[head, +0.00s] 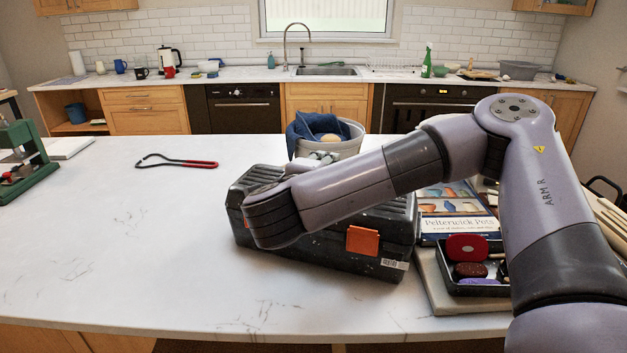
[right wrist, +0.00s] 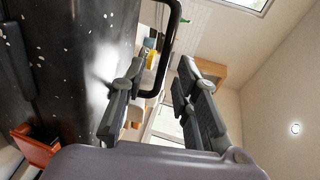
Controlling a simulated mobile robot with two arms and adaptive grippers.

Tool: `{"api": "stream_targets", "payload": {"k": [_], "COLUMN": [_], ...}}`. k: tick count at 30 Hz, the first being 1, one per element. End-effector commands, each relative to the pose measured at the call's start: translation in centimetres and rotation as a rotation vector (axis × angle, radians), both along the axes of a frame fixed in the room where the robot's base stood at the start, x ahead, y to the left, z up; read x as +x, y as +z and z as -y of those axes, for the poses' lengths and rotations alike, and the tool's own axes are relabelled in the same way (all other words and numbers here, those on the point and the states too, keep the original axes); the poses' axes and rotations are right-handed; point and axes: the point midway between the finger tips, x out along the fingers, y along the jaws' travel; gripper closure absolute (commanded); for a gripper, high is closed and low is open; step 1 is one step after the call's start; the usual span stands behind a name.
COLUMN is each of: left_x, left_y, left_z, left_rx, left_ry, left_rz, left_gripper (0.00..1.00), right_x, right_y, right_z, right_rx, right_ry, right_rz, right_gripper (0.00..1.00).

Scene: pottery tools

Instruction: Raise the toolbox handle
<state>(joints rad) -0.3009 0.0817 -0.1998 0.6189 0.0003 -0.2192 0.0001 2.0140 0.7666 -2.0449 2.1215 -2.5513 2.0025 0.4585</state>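The black toolbox (head: 330,240) with an orange latch (head: 362,241) sits on the white counter, partly covered by my right arm. In the right wrist view, its dark speckled surface (right wrist: 70,70) fills the left side. Its black handle (right wrist: 172,45) stands out from that surface as a loop. My right gripper (right wrist: 160,75) is open, its fingers apart, with part of the handle showing between them. I see no clear grip on it. In the head view the gripper is mostly hidden behind my arm. My left gripper is not in view.
A grey bucket (head: 350,142) with a blue cloth (head: 315,127) stands behind the toolbox. A book (head: 458,222) and a black tray (head: 477,287) lie close to its right. A red-handled tool (head: 190,163) lies at left. The counter's left front is clear.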

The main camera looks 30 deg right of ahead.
Motion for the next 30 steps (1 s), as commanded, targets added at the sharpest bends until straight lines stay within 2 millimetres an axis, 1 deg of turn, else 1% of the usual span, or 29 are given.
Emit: {"api": "stream_targets", "payload": {"k": [2, 5, 6, 10, 16, 21, 30], "left_x": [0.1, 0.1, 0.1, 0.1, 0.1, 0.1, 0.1], "left_y": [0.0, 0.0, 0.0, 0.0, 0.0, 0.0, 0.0], "left_z": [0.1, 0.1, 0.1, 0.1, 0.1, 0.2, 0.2], "left_rx": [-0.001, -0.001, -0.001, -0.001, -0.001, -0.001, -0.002], "left_ry": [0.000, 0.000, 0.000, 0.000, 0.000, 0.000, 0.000], "left_rz": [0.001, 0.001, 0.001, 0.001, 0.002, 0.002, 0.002], "left_gripper": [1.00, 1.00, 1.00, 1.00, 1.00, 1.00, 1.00], "right_x": [-0.5, -1.4, -1.9, -3.9, -6.0, -6.9, -7.0], "right_y": [0.5, 0.9, 1.0, 1.6, 2.1, 2.3, 2.4], "right_z": [-0.8, -1.2, -2.2, -4.4, -6.8, -7.6, -7.8], "right_rx": [-0.007, -0.012, -0.011, -0.011, -0.007, -0.005, -0.005], "right_ry": [0.006, -0.007, 0.000, -0.002, -0.006, -0.010, -0.011], "right_rz": [0.005, 0.007, 0.007, 0.005, 0.003, 0.003, 0.002], "right_gripper": [0.71, 0.71, 0.71, 0.71, 0.71, 0.71, 0.71]}}
